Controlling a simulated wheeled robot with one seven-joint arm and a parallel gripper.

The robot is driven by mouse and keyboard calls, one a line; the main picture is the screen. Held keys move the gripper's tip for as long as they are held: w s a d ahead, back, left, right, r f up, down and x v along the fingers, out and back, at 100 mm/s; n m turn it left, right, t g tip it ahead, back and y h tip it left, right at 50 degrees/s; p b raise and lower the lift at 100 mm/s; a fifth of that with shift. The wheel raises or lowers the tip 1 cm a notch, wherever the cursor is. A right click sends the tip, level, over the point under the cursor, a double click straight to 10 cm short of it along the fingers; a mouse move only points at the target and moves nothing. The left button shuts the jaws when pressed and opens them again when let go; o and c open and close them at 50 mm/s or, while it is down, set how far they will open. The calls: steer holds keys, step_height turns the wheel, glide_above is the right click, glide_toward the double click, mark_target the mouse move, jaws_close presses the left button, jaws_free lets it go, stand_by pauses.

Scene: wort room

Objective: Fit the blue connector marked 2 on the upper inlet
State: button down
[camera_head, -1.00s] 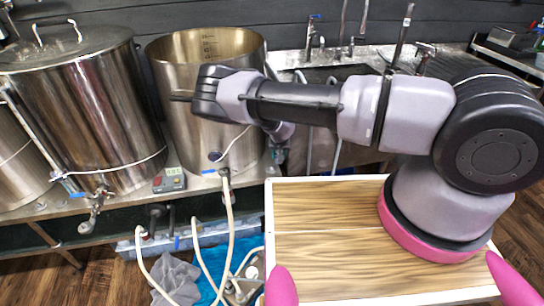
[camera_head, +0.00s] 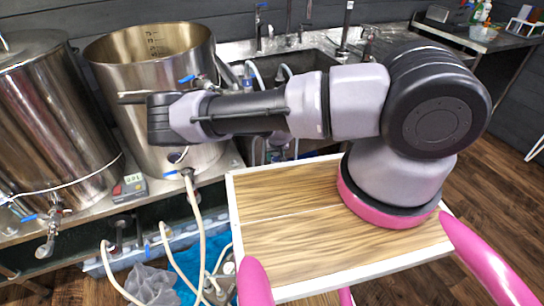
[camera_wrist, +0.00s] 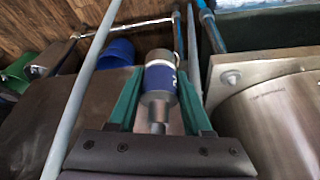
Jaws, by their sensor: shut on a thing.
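My gripper (camera_wrist: 160,76) shows in the wrist view with its green fingers shut on a metal connector (camera_wrist: 159,100) with a blue band. A white mark on the band is only partly visible and I cannot read it. In the head view my gripper (camera_head: 130,98) is a dark shape in front of the open steel kettle (camera_head: 110,70), and the connector is hidden there. A blue-handled fitting (camera_head: 190,78) is at the kettle's upper right side, beyond my arm. I cannot tell whether it is the upper inlet.
A closed steel kettle (camera_head: 45,120) stands on the left. A small controller (camera_head: 130,187) sits on the bench near pale hoses (camera_head: 198,225). A sink (camera_head: 300,62) with taps is behind my arm. In the wrist view a grey pipe (camera_wrist: 85,85) passes close left of my gripper.

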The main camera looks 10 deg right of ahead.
steer(key=shift+r, duration=0.1)
steer(key=shift+r, duration=2.15)
